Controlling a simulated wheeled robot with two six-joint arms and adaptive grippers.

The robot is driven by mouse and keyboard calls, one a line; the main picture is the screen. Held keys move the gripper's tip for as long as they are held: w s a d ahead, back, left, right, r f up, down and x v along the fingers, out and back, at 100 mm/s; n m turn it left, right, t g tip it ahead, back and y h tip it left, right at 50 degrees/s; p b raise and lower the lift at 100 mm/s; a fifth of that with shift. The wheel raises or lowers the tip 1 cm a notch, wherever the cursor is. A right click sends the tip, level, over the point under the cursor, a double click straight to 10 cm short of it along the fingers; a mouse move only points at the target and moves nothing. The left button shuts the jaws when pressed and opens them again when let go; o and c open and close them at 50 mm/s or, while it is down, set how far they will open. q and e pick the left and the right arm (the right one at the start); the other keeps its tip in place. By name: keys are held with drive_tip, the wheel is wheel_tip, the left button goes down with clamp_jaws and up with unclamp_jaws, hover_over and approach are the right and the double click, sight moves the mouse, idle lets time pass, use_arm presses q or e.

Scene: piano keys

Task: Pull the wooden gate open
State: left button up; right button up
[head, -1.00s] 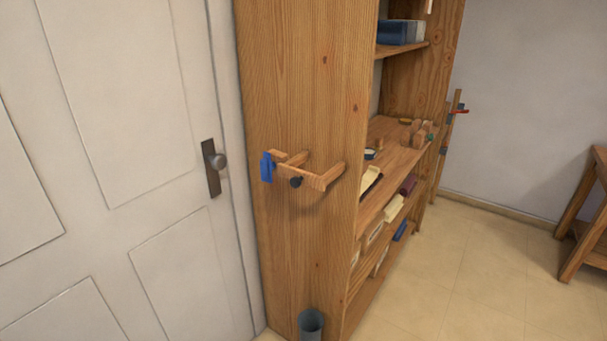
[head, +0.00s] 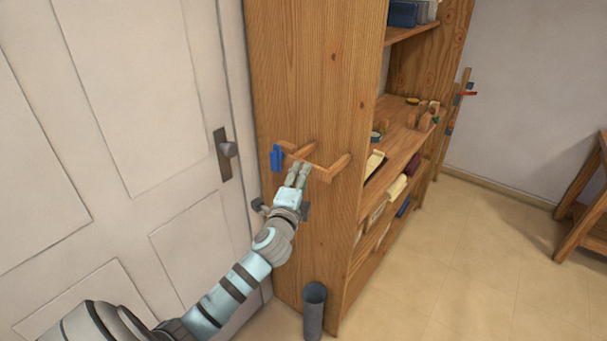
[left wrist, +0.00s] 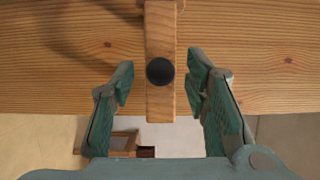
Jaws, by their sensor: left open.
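The wooden gate is a small wooden bar (head: 320,172) held on pegs at the side panel of a tall wooden shelf. In the left wrist view the wooden bar (left wrist: 160,40) runs down the middle and carries a round black knob (left wrist: 160,71). My left gripper (head: 298,172) is at the bar, its fingers pointing up towards it. Its two green-padded fingers are open, one each side of the bar and knob, with gaps on both sides. In the head view the fingers hide the knob. A blue piece (head: 276,158) is at the bar's left end. My right gripper is out of view.
The shelf's side panel (head: 310,80) is close behind the bar. A white door (head: 140,110) with a dark handle stands at left. Open floor (head: 480,270) lies to the right.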

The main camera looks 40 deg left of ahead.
use_arm(q)
drive_tip(key=shift+x, duration=1.1)
clamp_jaws()
